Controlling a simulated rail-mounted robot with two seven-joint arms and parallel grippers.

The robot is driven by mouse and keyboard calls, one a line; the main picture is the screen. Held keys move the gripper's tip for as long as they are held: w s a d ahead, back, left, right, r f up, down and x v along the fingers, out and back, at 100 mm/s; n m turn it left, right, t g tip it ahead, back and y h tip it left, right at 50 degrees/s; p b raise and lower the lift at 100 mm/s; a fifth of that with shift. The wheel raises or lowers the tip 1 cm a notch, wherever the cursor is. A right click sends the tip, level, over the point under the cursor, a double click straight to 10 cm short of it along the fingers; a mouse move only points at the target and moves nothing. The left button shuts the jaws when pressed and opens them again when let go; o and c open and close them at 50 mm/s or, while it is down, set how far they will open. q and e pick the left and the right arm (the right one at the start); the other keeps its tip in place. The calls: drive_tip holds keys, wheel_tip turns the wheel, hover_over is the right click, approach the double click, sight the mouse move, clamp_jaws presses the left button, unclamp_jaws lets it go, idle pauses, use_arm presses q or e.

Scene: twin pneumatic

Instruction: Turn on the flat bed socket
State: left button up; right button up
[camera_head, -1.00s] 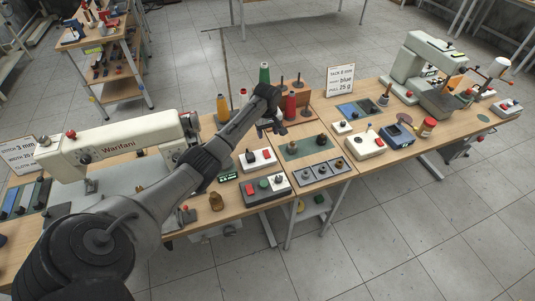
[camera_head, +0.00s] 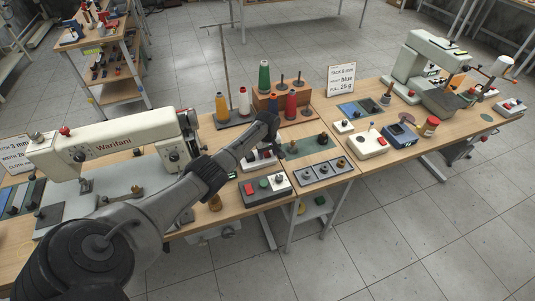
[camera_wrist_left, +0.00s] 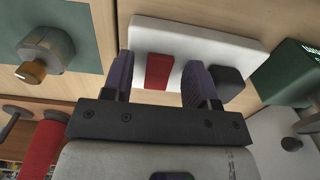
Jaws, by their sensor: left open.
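A white box with a red rocker switch, which looks like the socket, lies on the table right of the Warifani machine. In the head view the white box (camera_head: 249,166) is partly hidden behind my left arm. In the left wrist view the white box (camera_wrist_left: 220,49) shows its red rocker (camera_wrist_left: 159,71) and a dark block (camera_wrist_left: 230,83) on its top. My left gripper (camera_wrist_left: 160,64) is open over it, one purple finger on either side of the red rocker; contact cannot be told. In the head view my left gripper (camera_head: 271,146) hangs over the box. My right gripper is out of view.
Thread cones stand behind, including a red one (camera_head: 291,105). A green mat (camera_head: 309,147) with a knob lies to the right. The Warifani machine (camera_head: 115,143) stands left.

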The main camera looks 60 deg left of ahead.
use_arm(q)
drive_tip(key=shift+c, duration=0.3)
drive_tip(key=c, duration=0.9)
drive_tip(key=shift+o, duration=0.2)
drive_tip(key=shift+a+f+h+b, duration=0.1)
drive_tip(key=shift+a+h+b, duration=0.05)
drive_tip(key=shift+h+b, duration=0.35)
drive_tip(key=h+b, duration=0.1)
drive_tip(key=b, duration=0.1)
drive_tip(key=h+b, duration=0.1)
drive_tip(key=b, duration=0.2)
drive_tip(key=shift+w+a+f+g+h, duration=0.1)
drive_tip(key=shift+a+f+g+h, duration=0.05)
drive_tip(key=shift+a+g+h, duration=0.2)
drive_tip(key=shift+r+h+b, duration=0.25)
drive_tip(key=shift+b, duration=0.35)
drive_tip(key=o, duration=0.9)
drive_tip(key=shift+r, duration=0.1)
